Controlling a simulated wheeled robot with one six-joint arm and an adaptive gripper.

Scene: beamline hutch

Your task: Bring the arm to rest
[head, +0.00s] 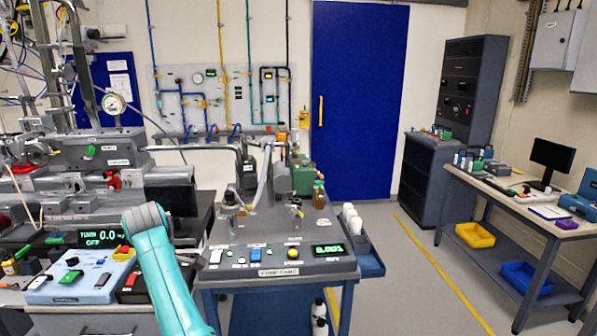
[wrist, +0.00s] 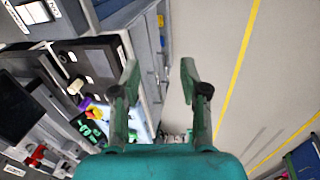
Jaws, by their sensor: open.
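My teal arm (head: 165,265) rises from the bottom of the head view, in front of the pump cart and the blue control box. My gripper (wrist: 160,75) shows in the wrist view with its two green fingers apart and nothing between them. Past the fingertips lie grey floor and the side of a grey bench. In the head view the gripper itself does not show; only an arm link and a grey joint are visible.
The pump cart (head: 280,268) stands close, right of my arm, with bottles and a lit display. The blue control box (head: 78,280) sits to the left. A workbench (head: 515,205) with a monitor (head: 551,160) stands right. Grey floor (head: 405,290) between them is clear, before a blue door (head: 358,100).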

